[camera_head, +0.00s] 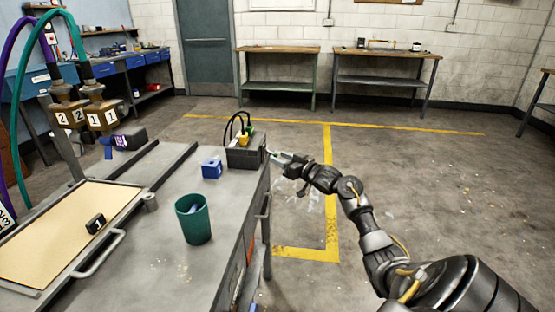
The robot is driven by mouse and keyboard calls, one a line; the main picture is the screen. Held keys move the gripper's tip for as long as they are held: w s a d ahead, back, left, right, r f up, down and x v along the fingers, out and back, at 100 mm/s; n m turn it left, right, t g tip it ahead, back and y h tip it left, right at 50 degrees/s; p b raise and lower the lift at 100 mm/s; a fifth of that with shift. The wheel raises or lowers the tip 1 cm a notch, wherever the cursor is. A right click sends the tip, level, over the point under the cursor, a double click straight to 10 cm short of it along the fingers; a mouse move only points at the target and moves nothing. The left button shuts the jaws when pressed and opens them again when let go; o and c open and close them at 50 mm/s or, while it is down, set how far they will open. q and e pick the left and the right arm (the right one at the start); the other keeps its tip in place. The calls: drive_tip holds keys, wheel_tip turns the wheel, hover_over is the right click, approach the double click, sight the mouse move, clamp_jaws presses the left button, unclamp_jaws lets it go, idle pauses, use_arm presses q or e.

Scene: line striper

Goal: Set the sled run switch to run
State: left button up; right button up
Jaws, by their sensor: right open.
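A dark control box (246,153) stands at the far right corner of the grey bench, with yellow and green parts and a black cable loop on top. No run switch or its position can be made out on the box at this size. My right gripper (277,157) is open and empty, just right of the box, with its fingers pointing at the box's right side. I cannot tell whether they touch it. A small black block (96,223) sits on the tan board (55,240) at left; I cannot tell what it is. My left gripper is out of view.
The grey bench (180,185) carries a blue block (212,169) and a green cup (193,220). Brass fittings (100,112) marked 1 and 2 with hoses stand at left. A handle (265,204) juts from the bench's right side. Floor to the right is clear.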

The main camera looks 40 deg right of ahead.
drive_tip(key=shift+w, duration=0.8)
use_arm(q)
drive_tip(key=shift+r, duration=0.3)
use_arm(e)
drive_tip(key=shift+w, duration=0.15)
clamp_jaws()
